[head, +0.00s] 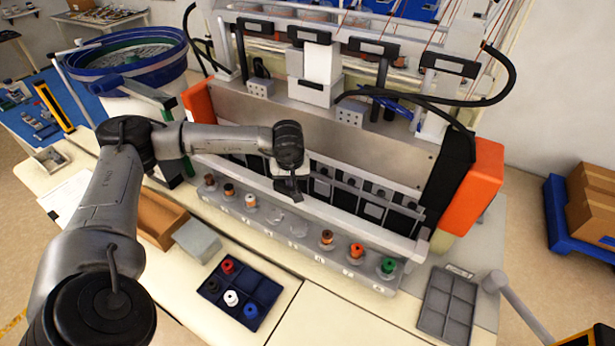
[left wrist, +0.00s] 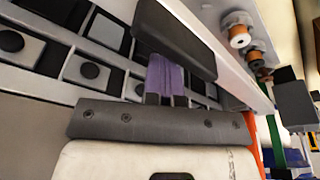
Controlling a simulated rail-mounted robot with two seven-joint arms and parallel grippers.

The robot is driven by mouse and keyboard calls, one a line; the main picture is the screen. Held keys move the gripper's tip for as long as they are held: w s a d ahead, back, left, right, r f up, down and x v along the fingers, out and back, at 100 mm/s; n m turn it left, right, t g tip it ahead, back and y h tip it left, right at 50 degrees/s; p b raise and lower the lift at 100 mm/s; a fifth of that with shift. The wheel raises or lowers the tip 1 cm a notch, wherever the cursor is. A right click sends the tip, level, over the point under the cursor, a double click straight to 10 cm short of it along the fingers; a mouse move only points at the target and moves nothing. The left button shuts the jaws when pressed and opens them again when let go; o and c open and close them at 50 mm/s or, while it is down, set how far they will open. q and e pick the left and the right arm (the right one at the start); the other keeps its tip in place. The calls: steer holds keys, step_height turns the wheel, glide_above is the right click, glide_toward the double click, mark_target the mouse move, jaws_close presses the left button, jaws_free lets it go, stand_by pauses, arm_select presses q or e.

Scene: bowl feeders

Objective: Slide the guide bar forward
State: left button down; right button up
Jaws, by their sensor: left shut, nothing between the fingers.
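A long pale bar (head: 345,220), which looks like the guide bar, runs along the machine's lower front, behind the row of spools. It also crosses the left wrist view (left wrist: 232,68) diagonally. My left gripper (head: 290,188) points down at the bar's left-middle part, shut and empty. In the left wrist view its dark fingers (left wrist: 172,60) are beside the bar, with a purple part showing between them and the palm. I cannot tell whether they touch the bar. My right gripper is not in view.
A spool rail (head: 310,245) with several coloured spools stands in front of the bar. A blue tray (head: 212,291) with spools and an empty grey tray (head: 447,303) lie on the table. Orange end blocks (head: 470,185) flank the machine. Black cables hang above.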

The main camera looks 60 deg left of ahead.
mark_target(286, 188)
arm_select(q)
steer(key=shift+s+d+f, duration=0.4)
steer(key=shift+s+f, duration=0.05)
steer(key=shift+s, duration=0.25)
steer(key=shift+s+d+f, duration=0.35)
steer(key=shift+s+f, duration=0.1)
steer(key=shift+s, duration=0.25)
steer(key=shift+w+a, duration=0.25)
steer(key=shift+w, duration=0.15)
steer(key=shift+r, duration=0.15)
steer(key=shift+p+v, duration=0.45)
steer(key=shift+v, duration=0.4)
steer(key=shift+w+a+p+v, duration=0.2)
steer(key=shift+p+v, duration=0.5)
steer(key=shift+v, duration=0.5)
steer(key=shift+w+a+p+v, duration=0.1)
steer(key=shift+a+p+v, duration=0.15)
steer(key=shift+p+v, duration=0.75)
steer(key=shift+w+a+p+v, duration=0.2)
steer(key=shift+p+v, duration=0.25)
steer(key=shift+v, duration=1)
steer(key=shift+s+r, duration=0.1)
steer(key=shift+r, duration=0.05)
